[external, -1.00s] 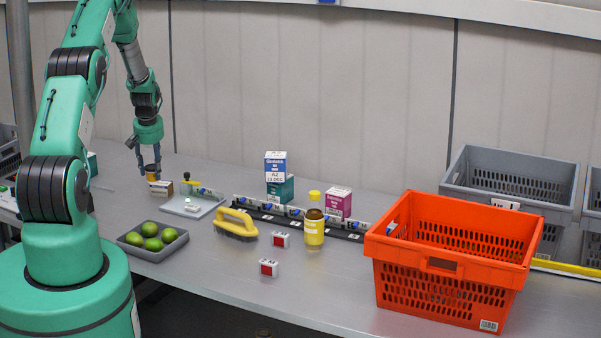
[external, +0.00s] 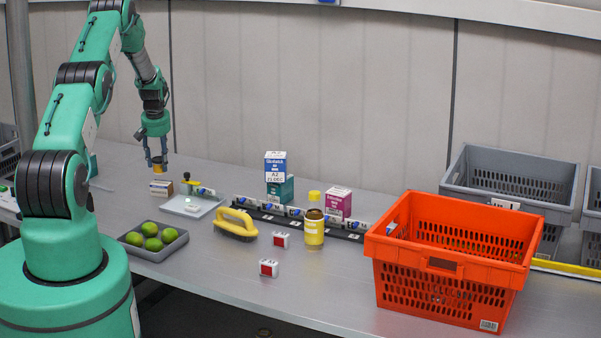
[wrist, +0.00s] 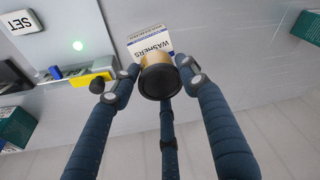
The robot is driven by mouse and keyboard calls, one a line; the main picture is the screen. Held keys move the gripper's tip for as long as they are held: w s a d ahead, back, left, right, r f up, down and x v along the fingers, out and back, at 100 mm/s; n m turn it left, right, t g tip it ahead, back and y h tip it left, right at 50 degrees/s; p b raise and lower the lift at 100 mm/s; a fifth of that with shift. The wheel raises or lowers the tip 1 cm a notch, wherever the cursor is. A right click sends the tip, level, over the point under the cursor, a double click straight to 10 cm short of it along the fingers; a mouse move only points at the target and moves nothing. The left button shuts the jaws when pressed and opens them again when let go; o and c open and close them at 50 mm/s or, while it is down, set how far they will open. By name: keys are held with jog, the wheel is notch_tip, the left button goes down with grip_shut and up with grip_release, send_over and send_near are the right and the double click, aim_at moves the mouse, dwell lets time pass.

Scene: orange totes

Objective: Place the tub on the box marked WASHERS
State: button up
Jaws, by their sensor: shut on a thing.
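My gripper (external: 157,160) is shut on a small yellow-orange tub with a dark round end (wrist: 157,78). It holds the tub in the air above the table; the tub (external: 159,164) also shows small in the external view. The box marked WASHERS (external: 161,188) lies on the table just below the tub in the external view. In the wrist view the white WASHERS box (wrist: 150,43) shows its lettering beyond the tub, which covers its near part. A gap shows between the tub and the box in the external view.
Right of the box is a grey scale (external: 192,207) with a small yellow and black item behind it. A tray of limes (external: 153,256), a yellow brush (external: 236,224) and a bottle (external: 314,226) stand nearer. An orange tote (external: 448,290) stands far right.

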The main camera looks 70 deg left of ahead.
aim_at(160, 168)
jog(key=shift+f, duration=0.15)
jog(key=shift+f+p, duration=0.3)
jog(key=shift+f, duration=1.3)
jog(key=shift+f, duration=0.1)
jog(key=o, duration=1.2)
jog(key=shift+o, duration=0.2)
jog(key=b+v, duration=0.1)
jog(key=v, duration=1.1)
